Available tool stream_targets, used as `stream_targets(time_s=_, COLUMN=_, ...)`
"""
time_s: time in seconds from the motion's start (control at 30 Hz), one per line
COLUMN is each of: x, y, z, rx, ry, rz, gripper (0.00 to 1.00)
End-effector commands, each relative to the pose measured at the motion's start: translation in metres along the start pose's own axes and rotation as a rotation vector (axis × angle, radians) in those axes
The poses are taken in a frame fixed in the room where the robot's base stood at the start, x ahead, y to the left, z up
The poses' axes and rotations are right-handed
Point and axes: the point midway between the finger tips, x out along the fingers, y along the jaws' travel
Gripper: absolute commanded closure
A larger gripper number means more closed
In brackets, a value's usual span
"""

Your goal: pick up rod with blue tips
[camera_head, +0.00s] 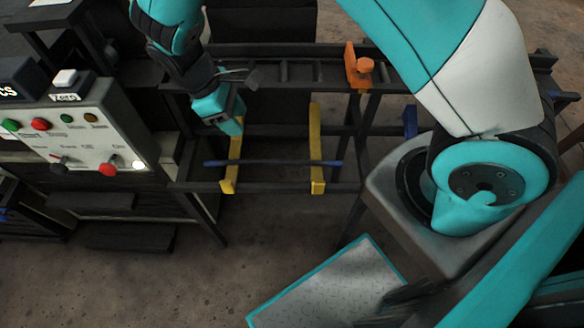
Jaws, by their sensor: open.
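The rod with blue tips (272,162) is thin and dark. It lies level across two yellow bars near their front ends, with a blue tip sticking out past each bar. The left yellow bar (230,172) and the right yellow bar (316,150) run front to back on the dark frame.
A control panel (82,138) with coloured buttons stands at the left. An orange clamp-like part (358,68) sits on the dark rack (300,70) behind. A blue piece (410,121) is at the rack's right. The space between the yellow bars is open.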

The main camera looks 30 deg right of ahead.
Motion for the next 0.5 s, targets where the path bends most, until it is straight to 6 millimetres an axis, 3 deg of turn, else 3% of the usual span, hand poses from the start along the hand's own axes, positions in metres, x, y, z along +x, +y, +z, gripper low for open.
stream_targets(time_s=0.5, x=0.105, y=0.000, z=0.001, rx=0.000, ry=-0.004, rz=-0.003, gripper=0.54)
